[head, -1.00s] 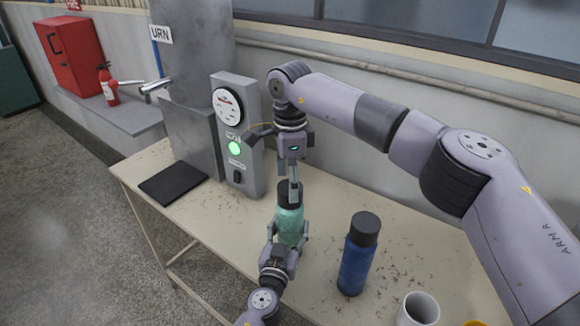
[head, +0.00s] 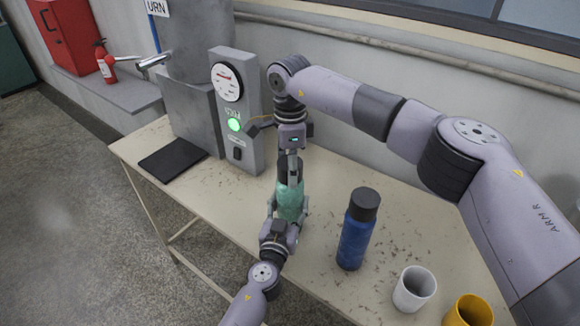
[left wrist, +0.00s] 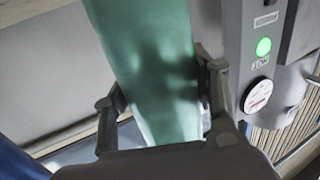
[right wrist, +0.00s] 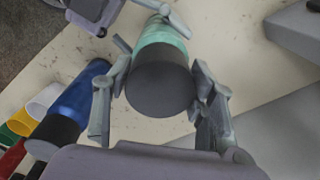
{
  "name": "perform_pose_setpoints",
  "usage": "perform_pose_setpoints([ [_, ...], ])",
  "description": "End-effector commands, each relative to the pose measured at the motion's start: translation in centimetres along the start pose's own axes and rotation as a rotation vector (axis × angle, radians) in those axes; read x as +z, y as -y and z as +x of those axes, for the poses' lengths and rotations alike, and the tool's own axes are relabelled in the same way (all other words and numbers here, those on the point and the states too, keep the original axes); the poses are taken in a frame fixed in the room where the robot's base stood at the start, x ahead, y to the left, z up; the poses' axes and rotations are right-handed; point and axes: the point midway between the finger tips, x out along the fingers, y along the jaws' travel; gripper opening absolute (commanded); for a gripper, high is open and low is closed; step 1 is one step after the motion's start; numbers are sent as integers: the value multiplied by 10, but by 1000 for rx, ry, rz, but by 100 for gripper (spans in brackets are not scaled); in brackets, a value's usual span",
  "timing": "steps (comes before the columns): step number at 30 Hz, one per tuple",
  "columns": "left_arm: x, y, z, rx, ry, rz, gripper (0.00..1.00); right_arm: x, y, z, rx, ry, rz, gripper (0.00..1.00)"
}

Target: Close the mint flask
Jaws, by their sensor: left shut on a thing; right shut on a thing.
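The mint flask (head: 290,203) is held upright above or at the table by my left gripper (head: 287,213), which is shut around its body. In the left wrist view the green body (left wrist: 155,75) stands between the fingers. A dark grey lid (right wrist: 160,82) is at the flask's top. My right gripper (head: 290,170) comes from above and is shut on the lid, with a finger on each side of it in the right wrist view (right wrist: 160,95). The lid meets the green body there. I cannot tell whether it is tightened.
A blue flask (head: 357,235) with a dark lid stands to the right. A white mug (head: 413,290) and a yellow mug (head: 468,312) stand at the front right. The urn's panel (head: 237,115) with a green light is behind left, beside a black mat (head: 173,158) on the table.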

Motion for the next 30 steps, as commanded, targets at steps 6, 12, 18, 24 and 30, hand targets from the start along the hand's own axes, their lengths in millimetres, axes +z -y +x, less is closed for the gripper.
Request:
perform_pose_setpoints([
  [6, 0, 0, 0, 1, -1, 0, 0, 0, 1, 0, -3, 0, 1, 30],
  [12, -1, 0, 0, 1, -1, 1, 0, 0, 1, 0, -4, 0, 1, 17],
  [18, -1, 0, 0, 1, -1, 1, 0, -1, 1, 0, -5, 0, 130, 17],
  [24, -1, -1, 0, 1, -1, 1, 0, 0, 2, 0, -5, 2, 546, 17],
  [30, -1, -1, 0, 2, -1, 1, 0, -1, 2, 0, -5, 4, 951, 17],
])
